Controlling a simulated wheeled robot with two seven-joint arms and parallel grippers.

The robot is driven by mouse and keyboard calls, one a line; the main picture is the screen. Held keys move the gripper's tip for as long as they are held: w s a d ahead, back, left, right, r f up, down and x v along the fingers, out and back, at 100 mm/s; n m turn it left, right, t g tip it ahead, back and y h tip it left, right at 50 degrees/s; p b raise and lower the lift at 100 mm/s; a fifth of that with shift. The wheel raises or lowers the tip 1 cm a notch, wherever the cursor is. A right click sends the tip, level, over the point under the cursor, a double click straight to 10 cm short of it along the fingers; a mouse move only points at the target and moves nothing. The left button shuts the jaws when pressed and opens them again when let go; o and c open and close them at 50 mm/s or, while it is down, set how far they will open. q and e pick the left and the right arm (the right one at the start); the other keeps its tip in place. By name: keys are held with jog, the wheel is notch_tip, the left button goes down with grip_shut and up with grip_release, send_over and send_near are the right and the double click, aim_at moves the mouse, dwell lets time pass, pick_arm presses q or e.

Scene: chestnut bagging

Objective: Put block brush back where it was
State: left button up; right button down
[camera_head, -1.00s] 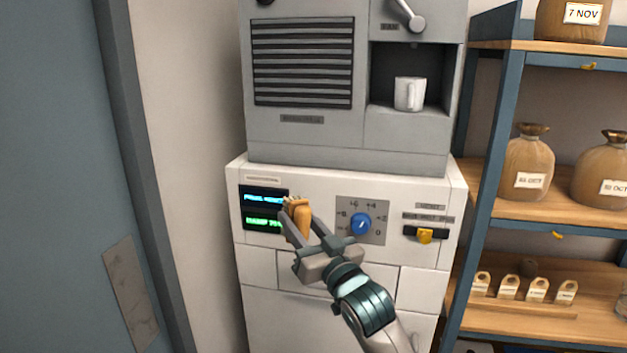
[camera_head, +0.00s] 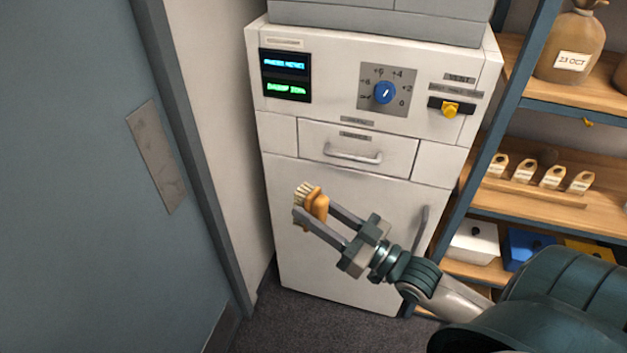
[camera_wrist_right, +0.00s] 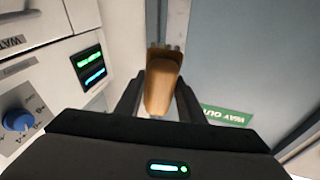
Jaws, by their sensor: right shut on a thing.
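The block brush (camera_head: 317,205) has an orange-brown wooden body and pale bristles that face up and left in the head view. My right gripper (camera_head: 318,221) is shut on it and holds it in the air in front of the white machine's lower door. In the right wrist view the brush (camera_wrist_right: 162,84) sits between the two dark fingers, its bristles at the far end. My left gripper is not in view.
The white machine (camera_head: 345,235) has a drawer (camera_head: 357,148), a blue dial (camera_head: 384,92) and a yellow switch (camera_head: 450,109). Shelving (camera_head: 540,190) with labelled bags and small tags stands at the right. A blue-grey door (camera_head: 75,200) is at the left.

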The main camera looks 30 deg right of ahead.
aim_at(303, 228)
jog(key=shift+s+a+f, duration=0.35)
jog(key=shift+s+a, duration=0.1)
jog(key=shift+s, duration=0.1)
jog(key=shift+s+a+f+m+t+h, duration=0.15)
jog(key=shift+a+m+t+h, duration=0.2)
jog(key=shift+a+m+h, duration=0.4)
jog(key=shift+s+a+f+m+t+h, duration=0.15)
jog(key=shift+a+m+t+h, duration=0.25)
jog(key=shift+a+h, duration=0.5)
notch_tip(303, 228, down, 14)
jog(key=a+m+h+b, duration=0.2)
jog(key=h+b, duration=0.2)
jog(key=b, duration=1)
jog(key=shift+w+a+r, duration=0.15)
jog(key=shift+w+r, duration=0.05)
jog(key=shift+h, duration=0.25)
